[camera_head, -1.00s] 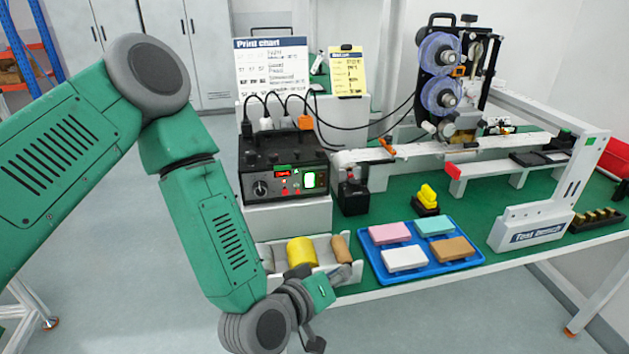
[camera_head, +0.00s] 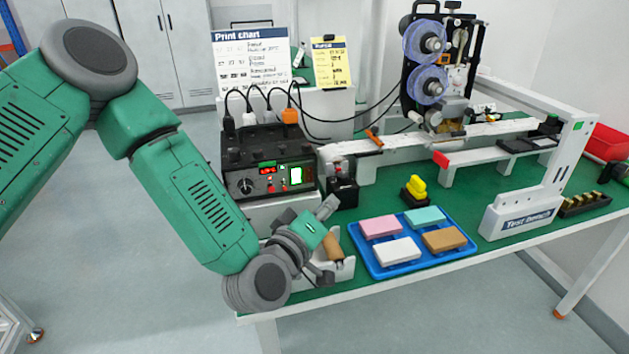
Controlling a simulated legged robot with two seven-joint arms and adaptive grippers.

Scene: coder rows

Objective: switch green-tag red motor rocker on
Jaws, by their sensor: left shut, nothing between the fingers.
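The black control box (camera_head: 268,165) stands on a white stand at the left of the bench. Its front panel has a knob (camera_head: 245,187), a red-lit display (camera_head: 267,170), small red controls (camera_head: 284,184) and a bright green-lit switch or window (camera_head: 296,175). The red controls are too small to tell which bears a green tag or how it is set. My left gripper (camera_head: 328,207) is shut and empty. It appears in front of the box's lower right corner, pointing up and right, apart from the panel. My right gripper is not in view.
A blue tray (camera_head: 374,265) with coloured blocks lies right of my gripper. A white bin (camera_head: 345,268) is partly hidden behind my wrist. A black block (camera_head: 343,194), a yellow-topped part (camera_head: 416,187) and the reel machine (camera_head: 437,75) stand beyond. Cables rise behind the box.

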